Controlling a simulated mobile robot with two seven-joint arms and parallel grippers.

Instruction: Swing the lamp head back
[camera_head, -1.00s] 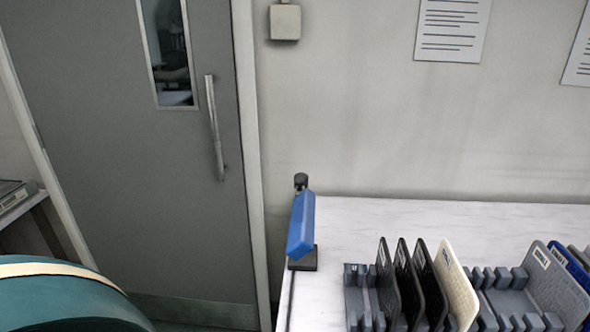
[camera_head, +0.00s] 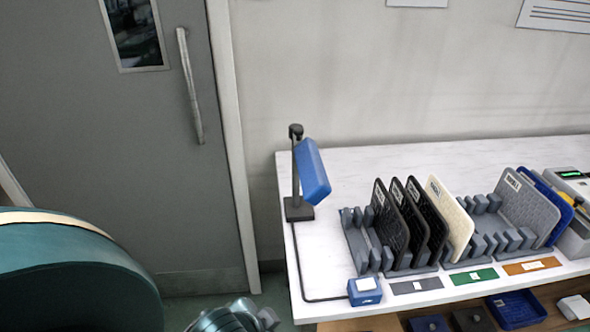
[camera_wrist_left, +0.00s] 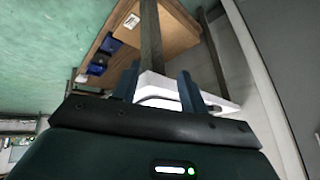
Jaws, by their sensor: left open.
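The lamp stands at the table's left back corner in the head view. Its blue head (camera_head: 314,172) hangs from the top of a dark post (camera_head: 295,170) and points to the right and toward me. The post rises from a black base (camera_head: 299,209). My left gripper (camera_wrist_left: 158,88) is open and empty in the left wrist view, with two blue-grey fingers apart near the white table edge. The lamp cannot be made out in that view. My right gripper is not in view.
A rack (camera_head: 357,254) with several upright panels fills the table's middle. A cable runs from the lamp base along the left edge to a blue box (camera_head: 365,291). Blue bins (camera_head: 516,308) sit on a shelf below. A grey door (camera_head: 170,200) is left of the table.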

